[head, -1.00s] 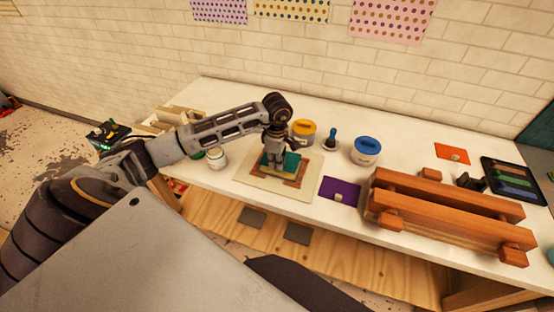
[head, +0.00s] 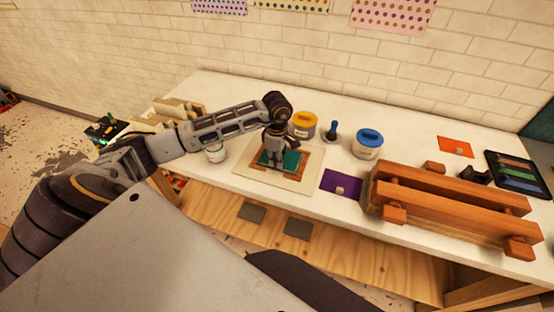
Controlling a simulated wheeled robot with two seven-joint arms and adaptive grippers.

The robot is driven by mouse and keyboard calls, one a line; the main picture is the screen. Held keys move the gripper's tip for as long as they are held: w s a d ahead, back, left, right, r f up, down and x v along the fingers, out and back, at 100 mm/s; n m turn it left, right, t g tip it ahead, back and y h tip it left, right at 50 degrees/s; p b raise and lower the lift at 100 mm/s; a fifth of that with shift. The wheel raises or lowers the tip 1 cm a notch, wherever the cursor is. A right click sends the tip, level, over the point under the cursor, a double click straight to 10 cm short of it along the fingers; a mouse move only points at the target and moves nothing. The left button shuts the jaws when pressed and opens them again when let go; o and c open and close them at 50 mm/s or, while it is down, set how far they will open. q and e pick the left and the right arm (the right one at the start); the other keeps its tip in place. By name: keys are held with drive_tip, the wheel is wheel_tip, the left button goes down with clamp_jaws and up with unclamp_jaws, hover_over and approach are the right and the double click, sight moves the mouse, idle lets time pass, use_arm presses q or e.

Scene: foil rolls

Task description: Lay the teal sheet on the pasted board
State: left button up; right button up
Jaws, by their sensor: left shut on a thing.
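The teal sheet (head: 293,160) is over the middle of the brown-framed area of a beige board (head: 250,181) on the white table. Brown shows around the sheet. My left gripper (head: 274,163) points down and is shut on the teal sheet, hiding its left and middle part. I cannot tell whether the sheet touches the board. My right gripper is not in view.
A yellow-lidded tub (head: 303,125), a dark blue-handled tool (head: 332,131) and a blue-lidded tub (head: 367,144) stand behind the board. A purple sheet (head: 341,183) and a wooden press (head: 450,205) are to the right.

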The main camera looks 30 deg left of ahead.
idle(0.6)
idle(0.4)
use_arm(q)
drive_tip(key=shift+f+b, duration=0.1)
drive_tip(key=shift+b, duration=0.4)
idle(0.3)
drive_tip(key=shift+f+b, duration=0.1)
drive_tip(key=shift+b, duration=0.2)
idle(0.9)
idle(0.3)
drive_tip(key=o, duration=0.9)
drive_tip(key=shift+c, duration=0.2)
drive_tip(key=o, duration=0.3)
